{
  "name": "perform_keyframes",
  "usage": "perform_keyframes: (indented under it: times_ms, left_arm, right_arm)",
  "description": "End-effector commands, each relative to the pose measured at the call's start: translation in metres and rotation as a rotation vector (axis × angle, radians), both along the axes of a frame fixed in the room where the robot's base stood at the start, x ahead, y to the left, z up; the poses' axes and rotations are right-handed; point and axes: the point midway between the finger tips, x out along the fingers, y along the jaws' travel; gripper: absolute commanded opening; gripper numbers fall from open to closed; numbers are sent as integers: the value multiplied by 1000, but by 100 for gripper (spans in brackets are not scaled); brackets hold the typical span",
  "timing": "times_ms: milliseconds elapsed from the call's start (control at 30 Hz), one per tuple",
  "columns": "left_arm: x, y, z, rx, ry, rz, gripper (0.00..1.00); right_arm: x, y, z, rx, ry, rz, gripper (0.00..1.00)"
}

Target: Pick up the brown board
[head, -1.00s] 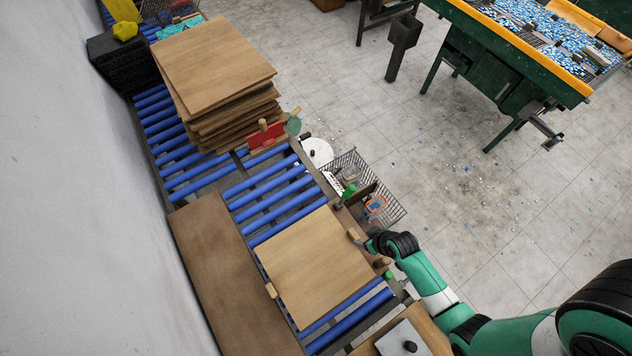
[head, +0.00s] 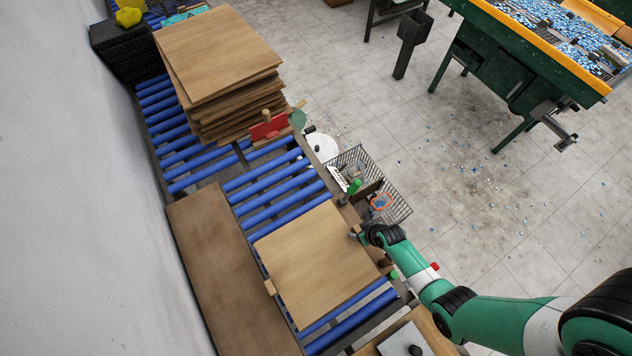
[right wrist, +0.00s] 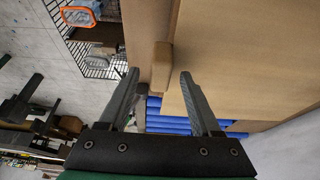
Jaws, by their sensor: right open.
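The light brown board (head: 312,262) lies flat on blue rollers in the middle of the head view. It also fills much of the right side of the right wrist view (right wrist: 245,60). My right gripper (right wrist: 160,73) is open, with a small wooden block (right wrist: 162,66) at the board's edge showing between its fingers. In the head view the right gripper (head: 357,233) is at the board's right edge, its fingers small and partly hidden. I cannot tell whether it touches the board. My left gripper is not in view.
A stack of similar boards (head: 218,60) stands farther back on the rollers. A darker brown panel (head: 225,270) lies along the left. A wire basket (head: 390,200) hangs right of the conveyor, near the gripper. A wooden block (head: 270,287) sits at the board's left edge.

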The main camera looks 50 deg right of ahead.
Motion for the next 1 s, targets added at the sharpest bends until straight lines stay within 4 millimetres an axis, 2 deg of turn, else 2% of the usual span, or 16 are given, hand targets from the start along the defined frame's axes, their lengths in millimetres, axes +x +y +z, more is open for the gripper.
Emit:
perform_keyframes:
  times_ms: [67, 300, 667, 1000]
  left_arm:
    - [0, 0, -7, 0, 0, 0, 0]
    - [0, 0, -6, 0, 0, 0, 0]
    - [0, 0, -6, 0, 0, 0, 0]
    - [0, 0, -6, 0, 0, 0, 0]
  right_arm:
    - [4, -1, -11, 0, 0, 1, 65]
    - [4, -1, -10, -1, -1, 1, 65]
    - [4, -1, -10, 0, 0, 0, 0]
    - [4, -1, -10, 0, 0, 0, 0]
